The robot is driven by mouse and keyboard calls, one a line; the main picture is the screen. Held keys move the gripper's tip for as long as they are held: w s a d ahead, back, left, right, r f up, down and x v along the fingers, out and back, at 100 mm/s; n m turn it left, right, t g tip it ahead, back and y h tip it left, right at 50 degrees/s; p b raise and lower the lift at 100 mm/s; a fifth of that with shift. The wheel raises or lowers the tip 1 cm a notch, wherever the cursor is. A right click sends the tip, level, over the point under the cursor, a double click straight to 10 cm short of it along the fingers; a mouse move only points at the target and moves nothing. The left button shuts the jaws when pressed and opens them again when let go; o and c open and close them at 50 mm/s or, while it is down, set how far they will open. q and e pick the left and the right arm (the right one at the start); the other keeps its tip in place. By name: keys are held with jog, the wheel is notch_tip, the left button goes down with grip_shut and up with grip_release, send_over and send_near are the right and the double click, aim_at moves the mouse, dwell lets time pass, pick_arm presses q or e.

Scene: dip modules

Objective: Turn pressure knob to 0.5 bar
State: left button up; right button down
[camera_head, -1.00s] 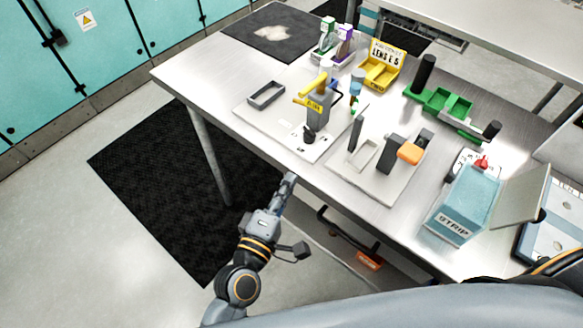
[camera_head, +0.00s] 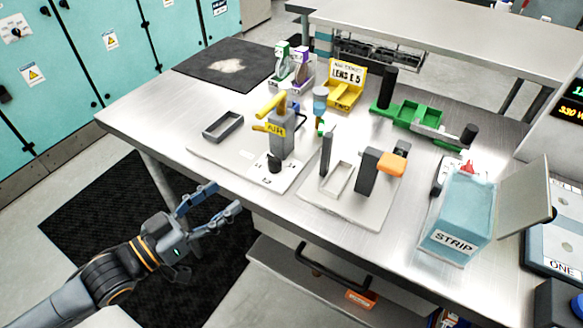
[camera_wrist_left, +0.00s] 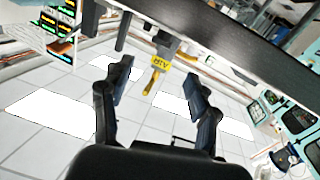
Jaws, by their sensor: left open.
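The black pressure knob (camera_head: 274,163) sits on a white marked plate (camera_head: 266,180) near the table's front edge. Its marks are too small to read. Behind it stands a grey block (camera_head: 281,140) with a yellow AIR label (camera_head: 275,129) and yellow handles. My left gripper (camera_head: 224,197) is open and empty in front of the table edge, left of and apart from the knob. In the left wrist view the open fingers (camera_wrist_left: 158,74) show with the AIR label (camera_wrist_left: 160,62) and a yellow handle (camera_wrist_left: 152,82) beyond them. I cannot make out the knob's setting. My right gripper is out of view.
Right of the knob stand grey posts with an orange part (camera_head: 391,164) on a light plate. A STRIP box (camera_head: 459,213) stands further right. The front left tabletop is clear.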

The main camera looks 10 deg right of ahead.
aim_at(272, 160)
pick_arm(q)
jog(key=shift+m+g, duration=0.3)
jog(key=shift+m, duration=0.5)
jog(key=x, duration=0.4)
jog(key=p+x, duration=0.1)
jog(key=x, duration=0.8)
jog(key=shift+w+r+p, duration=0.3)
jog(key=shift+w+p, duration=0.05)
jog(key=shift+w, duration=0.15)
jog(key=c, duration=1.2)
